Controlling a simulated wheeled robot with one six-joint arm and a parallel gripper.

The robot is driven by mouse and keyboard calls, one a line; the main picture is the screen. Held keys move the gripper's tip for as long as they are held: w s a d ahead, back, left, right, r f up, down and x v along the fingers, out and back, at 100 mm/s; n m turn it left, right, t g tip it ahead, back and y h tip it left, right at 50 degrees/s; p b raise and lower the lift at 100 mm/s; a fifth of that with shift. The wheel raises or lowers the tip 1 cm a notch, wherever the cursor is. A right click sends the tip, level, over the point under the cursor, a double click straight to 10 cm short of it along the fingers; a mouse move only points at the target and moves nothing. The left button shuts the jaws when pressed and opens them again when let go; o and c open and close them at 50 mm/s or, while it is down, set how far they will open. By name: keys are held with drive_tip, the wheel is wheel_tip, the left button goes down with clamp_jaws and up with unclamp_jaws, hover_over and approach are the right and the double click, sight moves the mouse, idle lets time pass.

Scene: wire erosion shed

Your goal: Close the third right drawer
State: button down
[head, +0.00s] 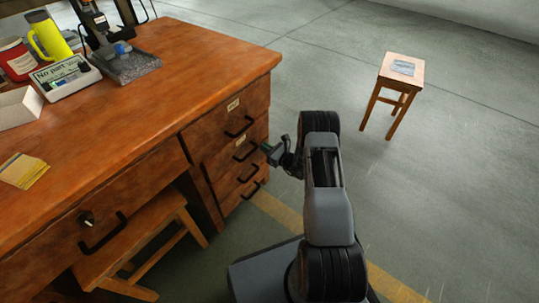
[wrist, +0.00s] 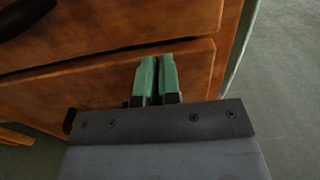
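The wooden desk has a stack of drawers on its right side, each with a black bar handle. Counted from the top, the third right drawer (head: 234,181) is low in the stack, and any gap behind its front is too small to judge in the head view. My gripper (head: 268,149) is in front of the stack, to the right of the handles. In the wrist view its green fingertips (wrist: 157,75) are side by side with hardly any gap and nothing between them. They point at a wooden drawer front (wrist: 100,85), below a dark seam; contact cannot be told.
The desk top (head: 120,125) holds a yellow jug (head: 48,38), a red tin, a sign, a white box and a yellow pad (head: 22,170). A wooden stool (head: 140,240) is under the desk. Another stool (head: 402,68) stands at the back right. The floor between is clear.

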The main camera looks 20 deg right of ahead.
drive_tip(key=shift+w+a+r, duration=0.2)
drive_tip(key=p+v, duration=0.3)
drive_tip(key=v, duration=1.1)
drive_tip(key=s+a+r+n+g+y+p, duration=0.15)
drive_tip(key=a+r+n+g+p, duration=0.3)
drive_tip(key=r, duration=0.65)
drive_tip(key=s+a+r+n+g+y+p, duration=0.15)
drive_tip(key=a+r+n+g+p, duration=0.35)
drive_tip(key=r, duration=0.6)
drive_tip(key=s+a+r+n+g+y+p, duration=0.15)
drive_tip(key=a+r+n+g+p, duration=0.35)
drive_tip(key=r, duration=0.5)
drive_tip(key=s+r+n+h+p, duration=0.4)
drive_tip(key=s+r+n+p, duration=0.1)
drive_tip(key=r, duration=0.5)
drive_tip(key=s+r+n+t+h+p, duration=0.1)
drive_tip(key=s+r+n+h+p, duration=0.3)
drive_tip(key=r+p, duration=0.3)
drive_tip(key=s+d+r+n+t+h+p, duration=0.1)
drive_tip(key=s+r+n+h+p, duration=0.4)
drive_tip(key=r, duration=0.8)
drive_tip(key=shift+s+r+n+p, duration=0.3)
drive_tip(key=shift+n+p, duration=0.35)
drive_tip(key=shift+p, duration=0.05)
drive_tip(key=shift+d+t+h, duration=0.1)
drive_tip(key=shift+t+h, duration=0.15)
